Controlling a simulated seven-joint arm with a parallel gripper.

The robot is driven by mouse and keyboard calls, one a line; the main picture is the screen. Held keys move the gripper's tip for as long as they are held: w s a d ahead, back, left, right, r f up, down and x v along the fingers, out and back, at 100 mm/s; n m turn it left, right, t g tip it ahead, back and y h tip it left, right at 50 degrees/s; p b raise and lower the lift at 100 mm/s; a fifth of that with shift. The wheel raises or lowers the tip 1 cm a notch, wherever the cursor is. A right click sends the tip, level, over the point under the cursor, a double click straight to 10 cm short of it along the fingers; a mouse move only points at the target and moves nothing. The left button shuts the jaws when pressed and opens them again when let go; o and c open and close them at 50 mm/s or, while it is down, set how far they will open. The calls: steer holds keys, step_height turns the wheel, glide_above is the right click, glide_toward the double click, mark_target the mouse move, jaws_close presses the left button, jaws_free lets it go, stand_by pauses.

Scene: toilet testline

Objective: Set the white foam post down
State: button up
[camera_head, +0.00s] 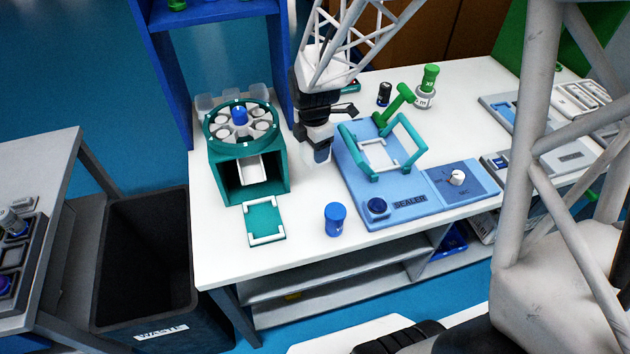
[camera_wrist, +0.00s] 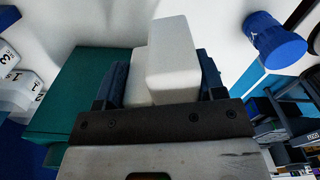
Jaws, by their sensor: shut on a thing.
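My gripper (camera_head: 320,152) is over the white table, between the teal dispenser box and the blue sealer. In the wrist view, my gripper (camera_wrist: 162,80) is shut on the white foam post (camera_wrist: 172,58), a pale block with blunt edges between two blue fingers. The post is hard to make out in the head view, white against the white table and partly behind the fingers. I cannot tell whether its lower end touches the table (camera_head: 285,235).
The teal box with a round carousel (camera_head: 240,125) stands left of my gripper. A teal tray with white corners (camera_head: 264,221) and a blue cylinder (camera_head: 335,219) are in front. The blue sealer (camera_head: 350,190) with a teal frame stands right. Clear table lies between.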

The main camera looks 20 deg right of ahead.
steer(key=shift+r+n, duration=0.55)
steer(key=shift+n, duration=0.05)
steer(key=shift+f, duration=0.1)
steer(key=shift+f, duration=3.05)
steer(key=shift+f, duration=1.85)
steer(key=shift+f, duration=0.15)
steer(key=o, duration=0.9)
